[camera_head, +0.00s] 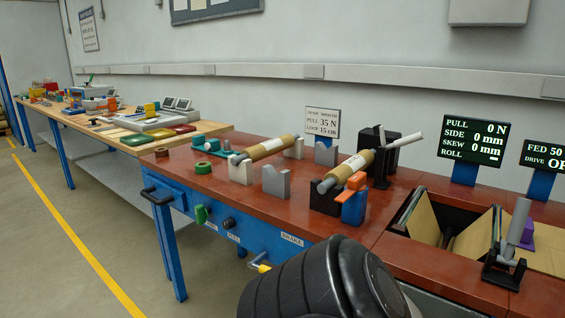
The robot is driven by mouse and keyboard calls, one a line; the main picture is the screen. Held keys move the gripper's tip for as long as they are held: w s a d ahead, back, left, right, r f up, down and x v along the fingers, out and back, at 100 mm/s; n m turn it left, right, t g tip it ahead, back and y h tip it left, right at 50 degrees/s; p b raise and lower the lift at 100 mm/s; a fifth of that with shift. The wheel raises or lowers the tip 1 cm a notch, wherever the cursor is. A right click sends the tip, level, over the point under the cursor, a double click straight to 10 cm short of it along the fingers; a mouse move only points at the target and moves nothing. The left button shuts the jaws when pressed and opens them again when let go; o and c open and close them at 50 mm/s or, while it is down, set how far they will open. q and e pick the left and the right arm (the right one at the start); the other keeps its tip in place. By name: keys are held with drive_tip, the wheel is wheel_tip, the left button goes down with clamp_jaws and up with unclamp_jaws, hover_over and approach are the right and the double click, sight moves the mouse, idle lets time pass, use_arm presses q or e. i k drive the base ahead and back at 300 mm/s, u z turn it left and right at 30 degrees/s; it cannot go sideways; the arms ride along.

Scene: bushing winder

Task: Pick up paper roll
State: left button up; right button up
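A grey shaft end sticks out of each roll. Neither of my grippers shows in the view. A ribbed black part of my own body fills the bottom centre and hides part of the bench front.
An empty grey stand (277,182) stands between the rolls. A sign (321,122) reads PULL 35 N, and a screen (474,139) shows PULL 0 N. An open bay with tan sheet (475,240) is at right. A cluttered wooden table (222,127) adjoins at left.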

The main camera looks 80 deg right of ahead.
sight(340, 174)
drive_tip(key=z, duration=0.05)
drive_tip(key=k, duration=0.15)
drive_tip(key=z, duration=1.5)
